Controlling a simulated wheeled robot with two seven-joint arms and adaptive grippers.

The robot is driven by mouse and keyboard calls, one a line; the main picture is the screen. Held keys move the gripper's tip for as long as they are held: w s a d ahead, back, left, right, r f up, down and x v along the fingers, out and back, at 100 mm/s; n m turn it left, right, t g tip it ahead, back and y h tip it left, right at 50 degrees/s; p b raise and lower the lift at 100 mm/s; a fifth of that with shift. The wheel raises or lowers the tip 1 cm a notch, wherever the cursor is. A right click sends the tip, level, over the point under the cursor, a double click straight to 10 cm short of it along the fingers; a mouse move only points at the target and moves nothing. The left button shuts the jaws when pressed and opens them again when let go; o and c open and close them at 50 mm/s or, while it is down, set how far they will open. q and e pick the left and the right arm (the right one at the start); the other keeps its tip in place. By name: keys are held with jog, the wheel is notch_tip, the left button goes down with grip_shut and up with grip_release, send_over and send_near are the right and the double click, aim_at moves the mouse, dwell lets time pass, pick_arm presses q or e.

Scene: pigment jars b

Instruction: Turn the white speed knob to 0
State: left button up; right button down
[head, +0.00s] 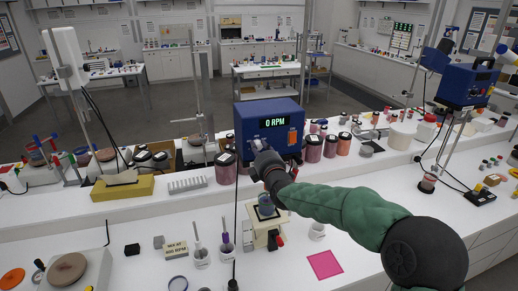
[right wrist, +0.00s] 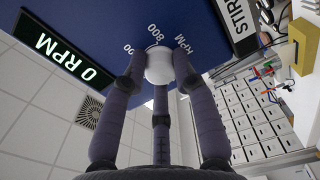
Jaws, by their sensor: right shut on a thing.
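The blue stirrer box (head: 244,118) stands at the back of the white bench, in the middle of the head view. Its green display (head: 280,122) reads 0 RPM, and the same reading shows in the right wrist view (right wrist: 64,55). The white speed knob (right wrist: 159,66) is on the front face, with printed 800 and RPM marks around it. My right gripper (head: 258,147) is at the lower left of that face, its fingers (right wrist: 157,75) shut around the knob. My left gripper is not in view.
Several dark-lidded pigment jars (head: 313,148) stand right of the stirrer, with another jar (head: 226,168) close on its left. Below my right arm are a small beige stand (head: 262,226) and a pink sheet (head: 325,265). A second blue machine (head: 467,85) is at the far right.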

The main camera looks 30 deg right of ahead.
jog(key=shift+f+n, duration=0.3)
jog(key=c, duration=1)
grip_release()
jog(key=shift+d+r, duration=0.15)
jog(key=shift+r, duration=0.1)
jog(key=v, duration=1.2)
